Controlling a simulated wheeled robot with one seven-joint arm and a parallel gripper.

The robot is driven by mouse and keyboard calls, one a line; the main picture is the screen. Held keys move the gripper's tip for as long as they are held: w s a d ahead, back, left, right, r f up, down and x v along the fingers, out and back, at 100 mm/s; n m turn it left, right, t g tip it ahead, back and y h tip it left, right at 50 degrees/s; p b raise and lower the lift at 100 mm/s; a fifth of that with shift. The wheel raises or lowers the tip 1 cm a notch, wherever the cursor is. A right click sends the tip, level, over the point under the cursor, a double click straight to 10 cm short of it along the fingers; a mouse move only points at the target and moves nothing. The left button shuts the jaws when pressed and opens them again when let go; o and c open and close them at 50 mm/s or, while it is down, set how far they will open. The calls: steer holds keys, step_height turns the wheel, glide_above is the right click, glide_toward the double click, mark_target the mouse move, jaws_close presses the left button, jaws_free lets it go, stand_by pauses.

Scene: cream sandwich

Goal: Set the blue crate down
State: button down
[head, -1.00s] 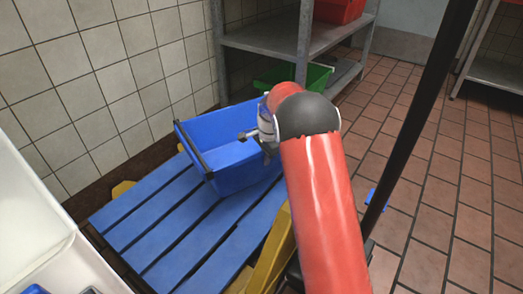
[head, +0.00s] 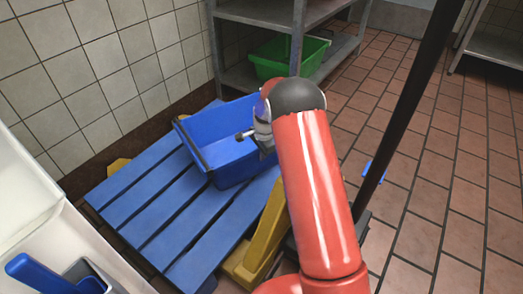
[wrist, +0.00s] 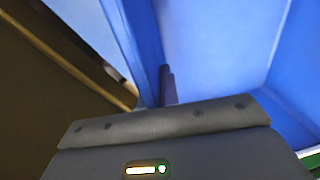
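The blue crate (head: 236,172) is upright over the far right part of the blue slatted platform (head: 150,195) in the head view. Its underside is hidden, and I cannot tell for certain whether it touches the slats. A dark bar runs along its left rim. My gripper (head: 248,134) is at the crate's right wall, partly hidden by my red arm. In the wrist view, a dark finger (wrist: 167,85) lies against the crate's blue wall (wrist: 220,50), with the wall in the grip. The other finger is hidden.
A tiled wall (head: 85,75) borders the platform at the left and back. A grey metal shelf (head: 275,35) with a green bin (head: 268,66) stands behind the crate. Yellow supports (head: 262,240) show under the platform. Open brown tiled floor (head: 430,190) lies to the right.

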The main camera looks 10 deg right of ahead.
steer(key=shift+w+r, duration=0.1)
steer(key=shift+r, duration=0.1)
steer(key=shift+f, duration=0.15)
steer(key=c, duration=1.6)
jaws_free()
steer(key=shift+c, duration=0.2)
